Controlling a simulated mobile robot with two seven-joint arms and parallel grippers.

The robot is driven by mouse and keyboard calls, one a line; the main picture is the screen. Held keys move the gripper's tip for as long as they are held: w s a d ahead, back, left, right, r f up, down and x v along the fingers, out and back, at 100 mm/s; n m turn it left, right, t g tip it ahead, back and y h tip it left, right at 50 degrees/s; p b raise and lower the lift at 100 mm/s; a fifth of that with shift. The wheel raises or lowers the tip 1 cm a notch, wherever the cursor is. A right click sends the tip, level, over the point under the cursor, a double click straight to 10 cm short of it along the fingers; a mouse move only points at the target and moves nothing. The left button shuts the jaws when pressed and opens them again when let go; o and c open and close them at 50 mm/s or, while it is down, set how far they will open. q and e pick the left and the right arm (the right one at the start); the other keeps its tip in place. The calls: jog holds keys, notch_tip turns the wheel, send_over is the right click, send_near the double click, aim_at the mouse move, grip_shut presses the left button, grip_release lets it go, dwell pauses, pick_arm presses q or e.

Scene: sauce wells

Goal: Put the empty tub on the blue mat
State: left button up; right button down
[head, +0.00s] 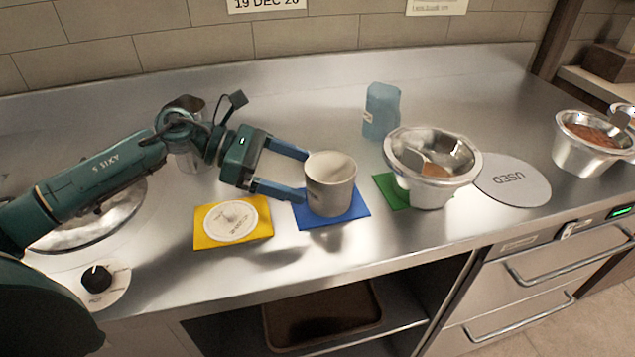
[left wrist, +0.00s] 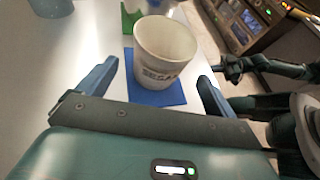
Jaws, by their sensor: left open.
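The tub (head: 330,184) is a beige, round, open-topped vessel standing upright on the blue mat (head: 348,214). Its visible inside looks empty. In the left wrist view the tub (left wrist: 165,52) has dark lettering on its side, and the blue mat (left wrist: 158,94) shows around its base. My left gripper (head: 302,174) is open, its fingers just left of the tub in the head view. In the left wrist view the tub stands beyond the open fingers (left wrist: 158,82), apart from them. Part of my right arm, apparently with its gripper (left wrist: 230,68), shows at right there; its jaws are unclear.
A yellow mat (head: 205,237) with a round white lid lies left of the blue mat. A metal bowl (head: 433,190) holding a scoop stands partly on a green mat (head: 386,186). A "USED" disc (head: 512,190) and a blue container (head: 381,112) are nearby. The counter's front edge is close.

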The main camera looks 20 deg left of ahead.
pick_arm(q)
jog(key=shift+b+v, duration=0.35)
jog(key=shift+v, duration=2.45)
